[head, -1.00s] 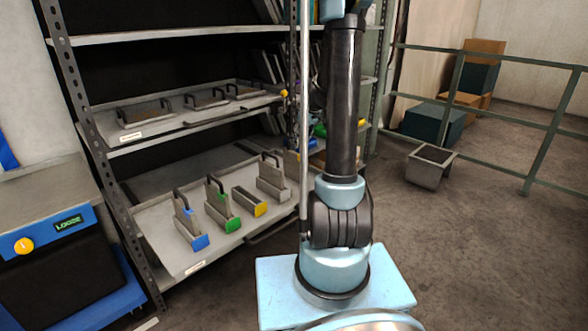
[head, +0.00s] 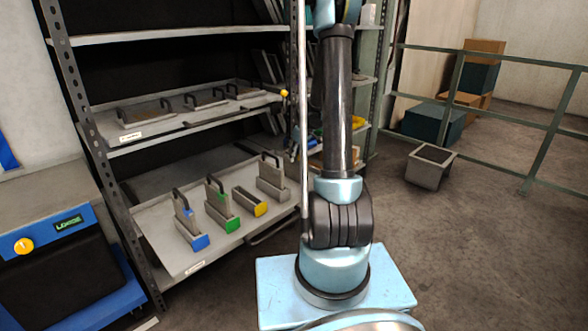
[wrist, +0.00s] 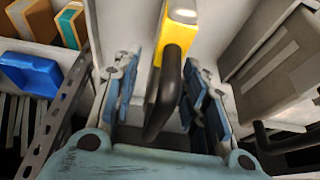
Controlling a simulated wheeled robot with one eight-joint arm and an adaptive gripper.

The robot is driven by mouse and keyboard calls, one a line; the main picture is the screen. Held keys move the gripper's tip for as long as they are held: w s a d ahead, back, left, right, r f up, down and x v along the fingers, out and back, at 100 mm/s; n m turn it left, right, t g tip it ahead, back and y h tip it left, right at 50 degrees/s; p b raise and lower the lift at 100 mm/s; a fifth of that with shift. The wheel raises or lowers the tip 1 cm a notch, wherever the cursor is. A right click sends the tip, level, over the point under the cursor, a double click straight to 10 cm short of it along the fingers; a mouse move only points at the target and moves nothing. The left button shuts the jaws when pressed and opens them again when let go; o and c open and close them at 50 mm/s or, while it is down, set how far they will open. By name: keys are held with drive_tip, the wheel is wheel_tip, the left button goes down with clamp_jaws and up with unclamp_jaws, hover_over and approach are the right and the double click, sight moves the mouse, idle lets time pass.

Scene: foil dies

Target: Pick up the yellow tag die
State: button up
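In the wrist view a yellow-tagged piece (wrist: 182,36) with a curved black handle (wrist: 166,88) lies between the two fingers of my gripper (wrist: 165,92). The fingers are spread, with a gap on each side of the handle. In the head view a yellow tag die (head: 249,200) lies on the lower sloping tray, between a green tag die and a plain grey one. I cannot tell whether both views show the same piece. My gripper is out of the head view.
A blue tag die (head: 190,228) and green tag die (head: 222,206) stand on the lower tray (head: 165,240). The upper shelf holds several grey dies. In the wrist view a blue bin (wrist: 30,75) and perforated post (wrist: 62,118) are left, a grey block (wrist: 275,65) right.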

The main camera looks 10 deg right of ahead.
drive_tip(key=shift+f, duration=0.25)
clamp_jaws()
drive_tip(key=shift+r, duration=0.1)
